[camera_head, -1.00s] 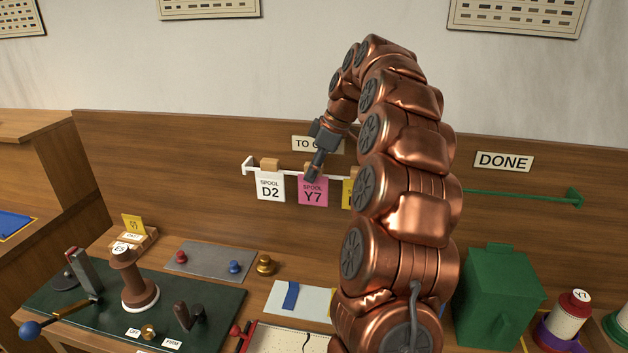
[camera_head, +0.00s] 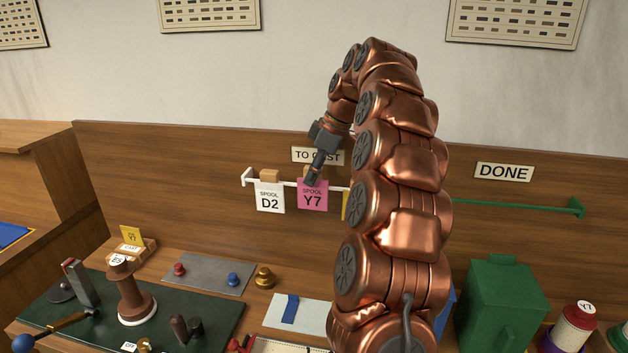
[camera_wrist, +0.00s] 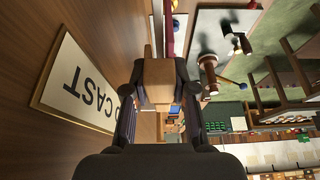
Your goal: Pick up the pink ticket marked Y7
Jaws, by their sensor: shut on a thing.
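The pink ticket marked Y7 (camera_head: 313,197) hangs upright at the white rail (camera_head: 337,188), right of the white ticket D2 (camera_head: 269,199). My gripper (camera_head: 313,178) is at its top edge, pointing down. In the wrist view my gripper (camera_wrist: 158,98) is shut on the ticket's wooden block (camera_wrist: 158,78), with a finger on each side. A thin pink-red edge of the ticket (camera_wrist: 169,30) shows beyond the block. The ticket sits slightly higher against the rail than D2. I cannot tell whether it is clear of the rail.
A yellow ticket (camera_head: 346,205) hangs close on the right, mostly hidden by my arm. The TO CAST sign (camera_head: 304,155) is on the board behind my gripper. A green rail (camera_head: 520,204) under the DONE sign (camera_head: 503,172) is empty where visible. A green box (camera_head: 500,305) stands below.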

